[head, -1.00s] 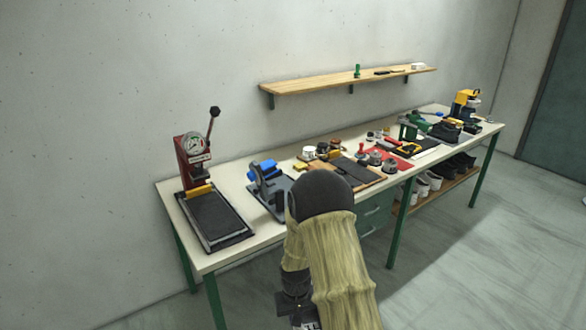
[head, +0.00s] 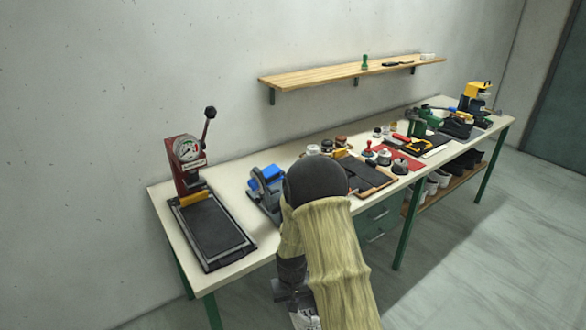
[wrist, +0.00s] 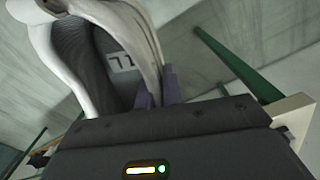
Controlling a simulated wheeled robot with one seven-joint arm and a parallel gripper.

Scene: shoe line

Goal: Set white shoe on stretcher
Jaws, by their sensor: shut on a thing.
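The white shoe (wrist: 142,45) fills the upper left of the wrist view, with its dark grey inside and a white label showing. My gripper (wrist: 158,88) is shut on the shoe's wall. In the head view, a small piece of the white shoe (head: 305,319) shows at the bottom edge, below my arm. A blue and grey device (head: 266,186) stands on the bench just left of my arm, partly hidden by it. It may be the stretcher, but I cannot tell for sure. The shoe is apart from it, in front of the bench.
A red press (head: 189,165) with a gauge, lever and black plate stands at the bench's left end. Tins, brushes, a red mat (head: 398,160) and a yellow machine (head: 474,97) crowd the right. Several shoes sit on a lower shelf (head: 425,203). A wooden shelf (head: 345,72) hangs above.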

